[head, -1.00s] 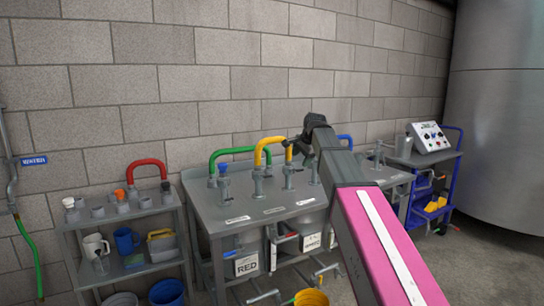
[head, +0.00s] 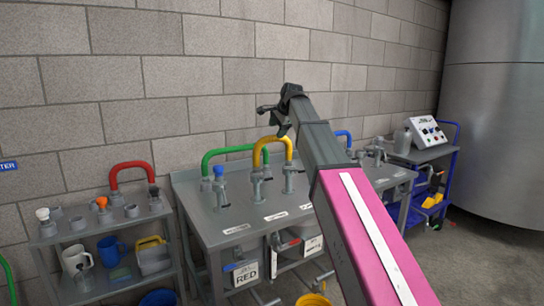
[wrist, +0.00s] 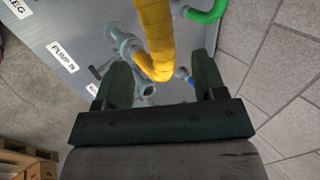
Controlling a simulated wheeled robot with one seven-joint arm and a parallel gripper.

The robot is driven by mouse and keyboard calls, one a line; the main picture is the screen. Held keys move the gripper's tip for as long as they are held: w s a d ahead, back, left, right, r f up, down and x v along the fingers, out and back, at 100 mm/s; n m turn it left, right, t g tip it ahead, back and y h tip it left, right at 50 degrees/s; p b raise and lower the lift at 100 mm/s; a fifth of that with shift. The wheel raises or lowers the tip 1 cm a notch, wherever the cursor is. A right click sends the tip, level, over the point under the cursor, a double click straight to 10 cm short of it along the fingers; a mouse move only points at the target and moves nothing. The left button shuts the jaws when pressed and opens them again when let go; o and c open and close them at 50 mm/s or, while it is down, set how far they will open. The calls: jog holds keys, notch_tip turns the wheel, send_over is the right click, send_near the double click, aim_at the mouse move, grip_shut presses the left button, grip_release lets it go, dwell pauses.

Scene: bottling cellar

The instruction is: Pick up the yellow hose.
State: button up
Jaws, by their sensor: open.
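The yellow hose (head: 271,139) is an upright arch above the grey steel bench (head: 235,232), with its ends at metal fittings on the bench top. My gripper (head: 270,118) is above the arch in the head view, apart from it. In the wrist view, the yellow hose (wrist: 154,32) runs down into the space between the two dark fingers of my open gripper (wrist: 161,78). It does not seem to touch either finger. My gripper is empty.
A green hose (head: 210,157) arches just left of the yellow one, and a blue hose (head: 344,133) is behind my arm. A red hose (head: 130,165) stands on the left shelf. A block wall (head: 215,80) is close behind. A control box (head: 425,133) stands on the right trolley.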

jog(key=x, duration=0.8)
jog(key=shift+w+f, duration=0.25)
jog(key=shift+f, duration=0.1)
jog(key=c, duration=1)
